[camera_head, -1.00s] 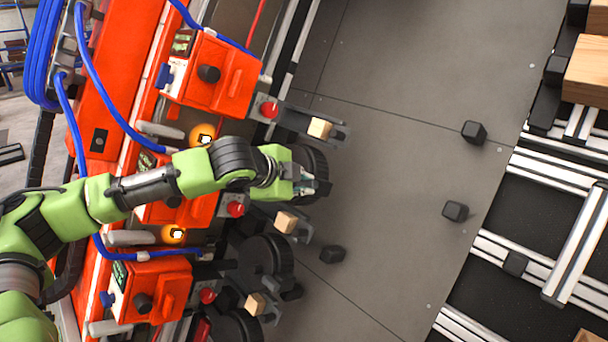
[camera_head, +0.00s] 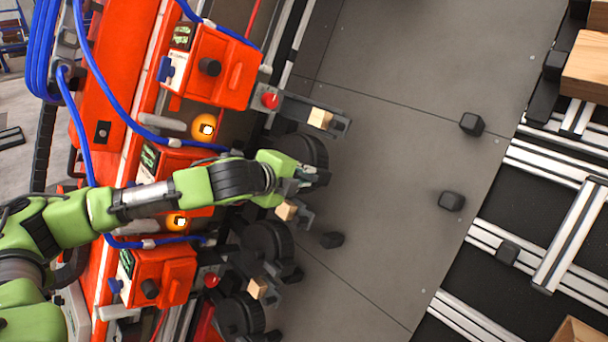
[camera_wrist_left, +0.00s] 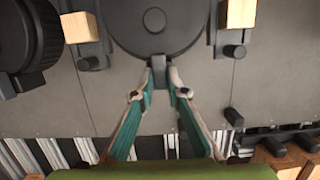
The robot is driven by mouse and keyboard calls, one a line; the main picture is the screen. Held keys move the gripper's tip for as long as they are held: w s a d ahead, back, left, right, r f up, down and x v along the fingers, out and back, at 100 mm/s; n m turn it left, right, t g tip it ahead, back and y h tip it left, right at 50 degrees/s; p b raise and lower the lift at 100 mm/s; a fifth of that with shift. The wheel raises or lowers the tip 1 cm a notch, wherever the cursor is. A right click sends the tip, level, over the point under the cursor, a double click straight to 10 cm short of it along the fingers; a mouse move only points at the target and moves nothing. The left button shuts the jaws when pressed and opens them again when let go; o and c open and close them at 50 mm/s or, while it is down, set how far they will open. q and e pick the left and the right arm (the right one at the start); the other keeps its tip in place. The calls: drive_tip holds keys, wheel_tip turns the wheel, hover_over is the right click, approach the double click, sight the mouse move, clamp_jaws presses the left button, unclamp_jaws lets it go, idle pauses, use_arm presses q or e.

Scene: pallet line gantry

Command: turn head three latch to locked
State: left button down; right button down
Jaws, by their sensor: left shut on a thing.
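My left gripper (camera_head: 318,178) reaches from the left over the orange machine, at the edge of a dark round disc (camera_head: 306,148) beside the middle orange head (camera_head: 152,158). In the left wrist view, the fingertips (camera_wrist_left: 160,76) are shut on a short dark tab, the latch (camera_wrist_left: 159,74), at the rim of the large round disc (camera_wrist_left: 157,24). The tab points toward my wrist. The arm hides part of the head, and no lock marking can be read. I cannot tell from the pictures which head is number three. My right gripper is not in view.
Other orange heads (camera_head: 212,68) and (camera_head: 165,272) stand above and below. Wooden blocks (camera_head: 320,118) sit on dark brackets beside the discs. Blue hoses (camera_head: 102,92) run over the machine. Small dark blocks (camera_head: 471,124) lie on the grey floor, otherwise clear toward the rails (camera_head: 570,235).

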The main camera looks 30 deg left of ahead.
use_arm(q)
drive_tip(key=c, duration=2)
unclamp_jaws()
drive_tip(key=v, duration=1.2)
drive_tip(key=shift+d, duration=0.1)
